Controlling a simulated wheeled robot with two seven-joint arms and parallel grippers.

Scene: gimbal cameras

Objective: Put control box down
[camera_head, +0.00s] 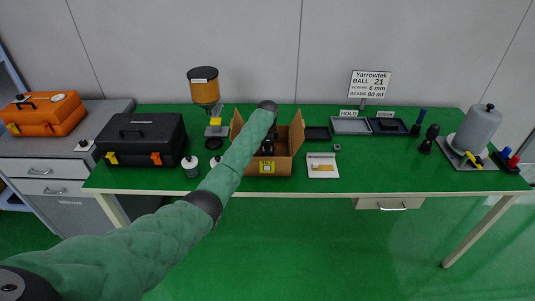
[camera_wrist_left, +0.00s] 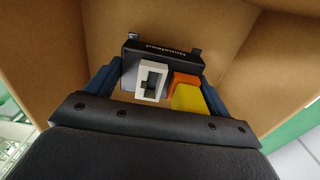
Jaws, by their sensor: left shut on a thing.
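My left arm reaches across the table into an open cardboard box (camera_head: 281,166). My left gripper (camera_wrist_left: 158,88) is inside the box's walls in the left wrist view. Its two dark blue fingers are shut on the control box (camera_wrist_left: 160,54), a dark case with a white switch and orange and yellow parts. Cardboard walls surround it. I cannot tell whether the control box touches the box floor. In the head view the gripper (camera_head: 267,146) is small and dark, partly hidden by my arm. My right gripper is in neither view.
A grey cylinder (camera_head: 478,128) stands far right.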

